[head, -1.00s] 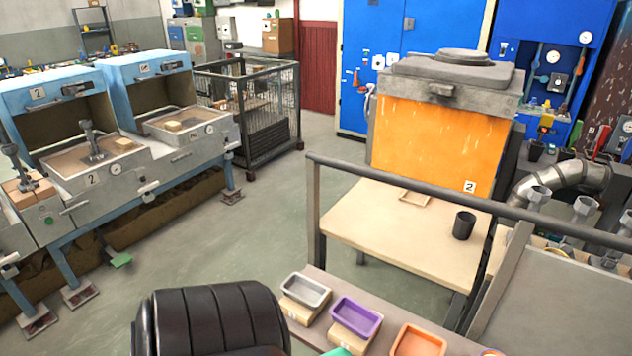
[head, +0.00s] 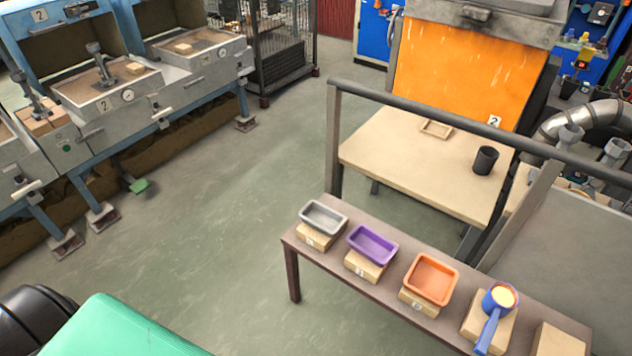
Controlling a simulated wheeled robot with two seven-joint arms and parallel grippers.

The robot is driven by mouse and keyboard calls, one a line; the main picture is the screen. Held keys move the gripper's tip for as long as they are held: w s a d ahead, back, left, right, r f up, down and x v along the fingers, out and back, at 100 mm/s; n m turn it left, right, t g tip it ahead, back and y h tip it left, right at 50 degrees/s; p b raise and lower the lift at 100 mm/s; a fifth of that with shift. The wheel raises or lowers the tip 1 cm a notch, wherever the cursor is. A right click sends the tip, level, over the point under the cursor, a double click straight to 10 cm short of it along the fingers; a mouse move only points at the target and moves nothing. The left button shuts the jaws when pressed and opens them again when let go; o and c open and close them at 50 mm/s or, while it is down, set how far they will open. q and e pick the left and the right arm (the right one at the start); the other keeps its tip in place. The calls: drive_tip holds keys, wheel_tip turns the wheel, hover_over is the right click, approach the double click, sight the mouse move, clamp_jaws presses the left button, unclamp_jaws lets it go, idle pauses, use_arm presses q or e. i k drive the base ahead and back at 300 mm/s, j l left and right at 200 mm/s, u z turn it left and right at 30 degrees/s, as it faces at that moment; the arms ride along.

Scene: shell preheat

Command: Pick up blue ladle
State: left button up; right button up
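The blue ladle (head: 491,325) sits in the head view at the lower right, on a wooden block (head: 474,326) on a narrow brown table. Its round cup shows a yellowish-orange inside, and its handle points toward the front, down in the picture. Neither of my grippers is in view, and nothing is seen touching the ladle.
The brown table (head: 291,246) also bears a grey tray (head: 323,217), a purple tray (head: 372,245) and an orange tray (head: 431,279) on blocks. A dark railing (head: 470,129) stands behind it. A green surface (head: 130,330) fills the lower left.

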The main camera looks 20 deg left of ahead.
sight(491, 320)
drive_tip(key=u, duration=0.7)
drive_tip(key=z, duration=1.55)
drive_tip(key=i+j+z, duration=0.1)
drive_tip(key=j+z, duration=0.6)
